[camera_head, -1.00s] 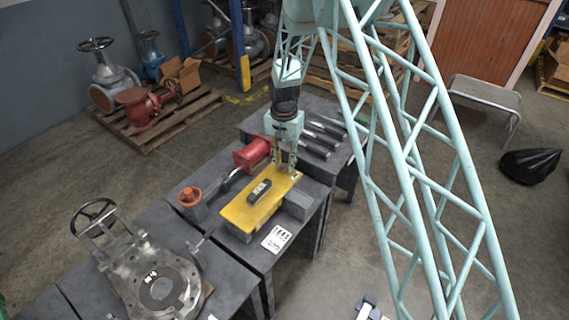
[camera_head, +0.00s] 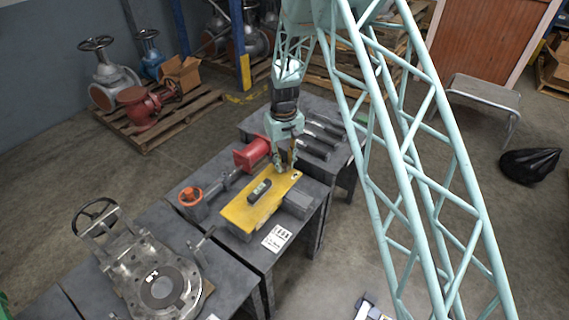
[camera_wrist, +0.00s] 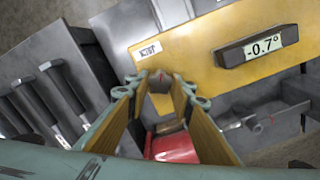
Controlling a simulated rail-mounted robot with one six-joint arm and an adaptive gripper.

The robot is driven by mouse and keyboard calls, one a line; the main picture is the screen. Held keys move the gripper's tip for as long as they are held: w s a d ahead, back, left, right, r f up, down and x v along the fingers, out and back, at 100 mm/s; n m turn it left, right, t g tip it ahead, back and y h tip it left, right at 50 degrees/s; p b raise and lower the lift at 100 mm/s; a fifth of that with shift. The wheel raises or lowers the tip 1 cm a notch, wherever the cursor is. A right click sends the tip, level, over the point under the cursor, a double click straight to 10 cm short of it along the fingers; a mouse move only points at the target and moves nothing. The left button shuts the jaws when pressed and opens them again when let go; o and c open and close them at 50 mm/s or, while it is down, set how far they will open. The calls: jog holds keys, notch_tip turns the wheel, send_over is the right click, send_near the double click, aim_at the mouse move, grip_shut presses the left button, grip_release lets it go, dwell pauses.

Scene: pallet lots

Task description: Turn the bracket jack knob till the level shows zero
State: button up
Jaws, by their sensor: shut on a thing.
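The yellow bracket plate (camera_head: 242,213) lies on the grey bench; its surface also shows in the wrist view (camera_wrist: 205,50). The dark level (camera_head: 259,191) rests on the plate. Its display (camera_wrist: 263,44) reads -0.7° in the wrist view. My gripper (camera_head: 284,166) points down at the far end of the plate. In the wrist view my gripper (camera_wrist: 158,92) is shut on the grey jack knob (camera_wrist: 160,82), with a finger on either side. The knob has a small red mark and is partly hidden by the fingers.
A red part (camera_head: 252,153) and an orange handwheel (camera_head: 190,196) sit left of the plate. Dark bars (camera_head: 318,143) lie on the bench behind my gripper. A steel valve body (camera_head: 160,285) is at the near left. A white card (camera_head: 277,238) lies in front of the plate.

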aim_at(284, 166)
jog(key=n, duration=0.6)
jog(key=shift+r+p, duration=0.1)
jog(key=shift+p, duration=0.2)
jog(key=n, duration=0.6)
jog(key=n+p, duration=0.1)
jog(key=n, duration=0.4)
jog(key=shift+w, duration=0.1)
jog(key=n, duration=0.5)
jog(key=shift+n, duration=0.4)
jog(key=o, duration=0.9)
jog(key=shift+c, duration=0.2)
notch_tip(284, 166, up, 12)
jog(key=shift+s, duration=0.2)
dwell(0.4)
